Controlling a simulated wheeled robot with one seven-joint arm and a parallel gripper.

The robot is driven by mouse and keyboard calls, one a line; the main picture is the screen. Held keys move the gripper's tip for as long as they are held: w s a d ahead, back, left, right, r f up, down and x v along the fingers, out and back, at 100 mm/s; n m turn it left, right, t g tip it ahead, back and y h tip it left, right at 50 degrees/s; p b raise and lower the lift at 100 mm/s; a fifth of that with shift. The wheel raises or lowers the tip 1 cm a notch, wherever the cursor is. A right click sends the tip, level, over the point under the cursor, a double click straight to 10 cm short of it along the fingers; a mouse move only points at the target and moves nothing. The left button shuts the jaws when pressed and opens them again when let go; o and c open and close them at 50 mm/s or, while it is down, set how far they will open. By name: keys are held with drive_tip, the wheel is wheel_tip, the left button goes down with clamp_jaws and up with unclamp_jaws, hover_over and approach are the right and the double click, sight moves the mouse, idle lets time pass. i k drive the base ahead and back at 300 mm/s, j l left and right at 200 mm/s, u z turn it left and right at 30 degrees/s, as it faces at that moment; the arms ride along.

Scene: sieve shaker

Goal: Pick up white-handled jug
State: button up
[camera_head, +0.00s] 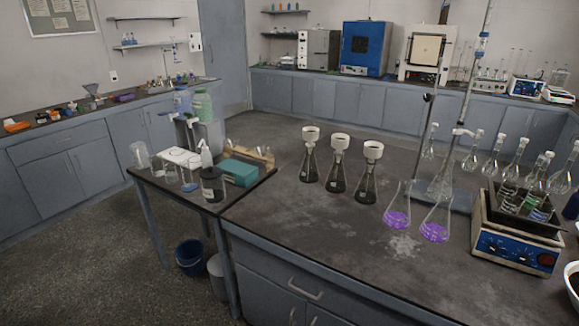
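I cannot make out a jug with a clearly white handle. On the small side table stand a clear glass vessel (140,155), possibly a jug, at the left corner, and a dark vessel with a pale label (213,186) at the front right. Both stand upright, and both are too small to show a handle clearly. My gripper is not in view, and nothing is seen being held.
The side table also holds a white wash bottle (206,153) and a teal box (239,173). The large bench carries funnel-topped flasks (339,165), purple-liquid flasks (397,219) and a blue shaker (515,250). A blue bucket (189,258) stands on the floor. Floor at left is clear.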

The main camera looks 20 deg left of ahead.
sight(139, 150)
drive_tip(key=u, duration=1.7)
drive_tip(key=z, duration=1.8)
drive_tip(key=u, duration=1.8)
drive_tip(key=i+j+z, duration=0.15)
drive_tip(key=i, duration=0.35)
drive_tip(key=i+j+z, duration=0.15)
drive_tip(key=i+j, duration=0.3)
drive_tip(key=i, duration=0.1)
